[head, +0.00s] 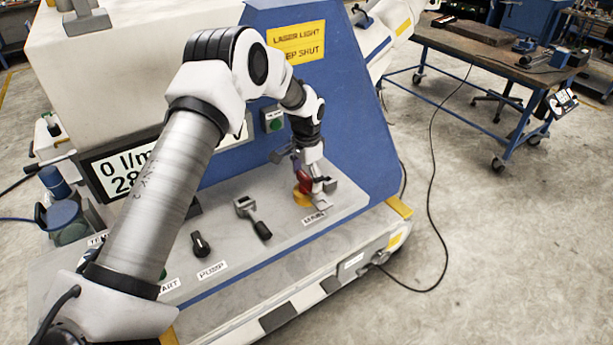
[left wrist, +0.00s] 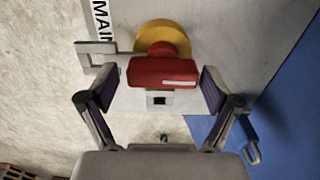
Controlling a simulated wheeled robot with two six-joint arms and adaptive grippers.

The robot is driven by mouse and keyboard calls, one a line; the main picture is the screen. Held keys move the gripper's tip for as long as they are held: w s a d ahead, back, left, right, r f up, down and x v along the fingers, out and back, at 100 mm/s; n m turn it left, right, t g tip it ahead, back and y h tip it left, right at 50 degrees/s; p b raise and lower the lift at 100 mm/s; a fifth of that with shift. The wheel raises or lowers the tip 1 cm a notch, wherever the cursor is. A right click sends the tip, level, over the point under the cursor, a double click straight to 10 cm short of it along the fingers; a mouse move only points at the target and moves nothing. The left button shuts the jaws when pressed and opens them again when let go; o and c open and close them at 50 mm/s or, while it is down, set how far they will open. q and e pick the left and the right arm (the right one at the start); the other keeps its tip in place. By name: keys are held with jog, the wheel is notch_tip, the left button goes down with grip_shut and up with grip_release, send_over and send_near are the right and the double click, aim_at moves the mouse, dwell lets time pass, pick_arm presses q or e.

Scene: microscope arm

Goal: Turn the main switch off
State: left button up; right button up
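The main switch has a red handle (head: 304,182) on a yellow round base (head: 300,198), beside the MAIN label (head: 313,217) on the sloping grey panel. In the left wrist view the red handle (left wrist: 163,72) lies crosswise, with a pale mark on its face, in front of the yellow base (left wrist: 172,34). My left gripper (left wrist: 158,90) is open, with one finger on each side of the handle. A gap shows at each fingertip, so it does not appear to grip. In the head view my left gripper (head: 306,174) partly covers the switch. My right gripper is out of view.
A lever switch (head: 252,215) and a black PUMP knob (head: 200,244) stand left of the main switch. A grey bracket (left wrist: 98,50) sits beside the handle. A workbench (head: 490,55) stands behind right; a cable (head: 433,170) crosses the open floor.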

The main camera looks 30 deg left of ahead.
pick_arm(q)
jog(key=shift+s+a+r, duration=0.1)
jog(key=shift+s, duration=0.1)
jog(key=c, duration=1.1)
jog(key=shift+c, duration=0.2)
